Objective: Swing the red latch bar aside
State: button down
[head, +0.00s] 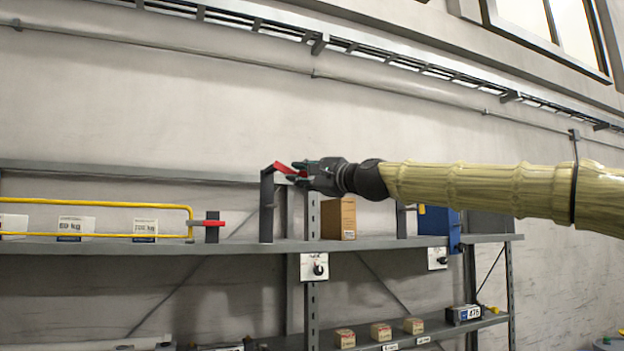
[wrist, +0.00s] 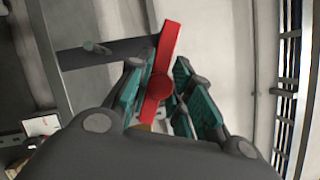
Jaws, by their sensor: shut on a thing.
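A red latch bar (head: 287,170) sits at the top of a dark grey upright post on the shelf, tilted in the head view. In the wrist view the red bar (wrist: 170,45) runs lengthwise between the fingers, with a round red knob or pivot on it. My gripper (head: 298,172) reaches in from the right and is shut on this bar; its teal finger pads (wrist: 158,98) lie on both sides of it. A second red bar (head: 209,223) points sideways from a short grey post at the end of the yellow rail, apart from my gripper.
A yellow rail (head: 110,205) fronts several white boxes on the left of the grey shelf (head: 200,246). A brown carton (head: 338,218) stands below my gripper, and a blue box (head: 438,225) is further right. Small cartons lie on the lower shelf.

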aim_at(304, 171)
jog(key=n, duration=0.1)
jog(key=r+n+p, duration=0.1)
jog(key=r+n, duration=0.1)
jog(key=shift+d+g+h, duration=0.25)
jog(key=shift+g+h, duration=0.05)
jog(key=shift+g, duration=0.1)
jog(key=shift+w+r+n+g+h+p, duration=0.15)
jog(key=shift+r+n+g+p, duration=0.15)
jog(key=shift+n+p, duration=0.4)
jog(key=shift+s+r+n+g+h+p, duration=0.15)
jog(key=shift+r+n+g+p, duration=0.15)
jog(key=shift+n+p, duration=0.35)
jog(key=shift+w+n, duration=0.1)
jog(key=shift+n, duration=0.15)
jog(key=c, duration=1.3)
grip_release()
jog(key=shift+o, duration=0.2)
jog(key=v, duration=1.2)
